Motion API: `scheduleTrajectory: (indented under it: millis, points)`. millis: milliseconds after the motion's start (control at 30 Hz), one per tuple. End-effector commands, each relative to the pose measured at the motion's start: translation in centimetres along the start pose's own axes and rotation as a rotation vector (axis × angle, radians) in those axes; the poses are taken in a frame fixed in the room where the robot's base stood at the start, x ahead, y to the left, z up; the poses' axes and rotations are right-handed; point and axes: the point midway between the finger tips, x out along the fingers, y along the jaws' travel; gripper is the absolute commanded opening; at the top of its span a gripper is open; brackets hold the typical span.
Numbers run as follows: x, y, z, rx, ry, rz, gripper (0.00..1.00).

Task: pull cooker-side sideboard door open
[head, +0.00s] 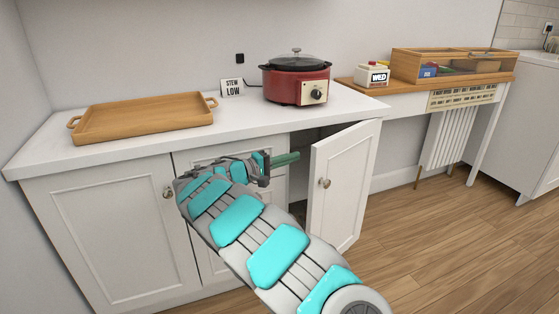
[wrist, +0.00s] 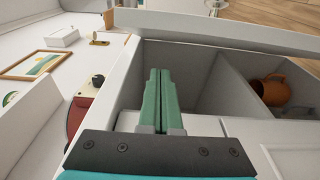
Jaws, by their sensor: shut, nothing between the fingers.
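The white sideboard's cooker-side door (head: 343,185) stands partly open in the head view, swung out from its right side, with a round knob (head: 324,183) on its face. In the wrist view a long white panel (wrist: 215,30), apparently this door seen edge-on, crosses the top. My gripper (head: 298,156) has its green fingers shut together and empty. In the head view they point right, at the opening, just left of the door's free edge. In the wrist view the shut fingers (wrist: 158,78) lie over the cabinet interior; contact with the door cannot be told.
The red cooker (head: 296,80) stands on the worktop above the opening, beside a STEW LOW card (head: 231,88). A wooden tray (head: 145,118) lies at left. A brown mug-like vessel (wrist: 272,88) is inside the cabinet. The wooden floor (head: 440,245) right of the door is clear.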

Motion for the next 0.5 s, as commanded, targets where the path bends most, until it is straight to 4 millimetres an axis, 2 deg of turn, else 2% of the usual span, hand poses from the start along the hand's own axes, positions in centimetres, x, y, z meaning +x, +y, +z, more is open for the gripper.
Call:
scheduleTrajectory:
  millis: [133,500]
  points:
    - [3.1,0.1,0.0,-0.001,-0.001,-0.004,0.0]
    - [3.5,0.0,3.2,-0.002,0.002,0.0,0.0]
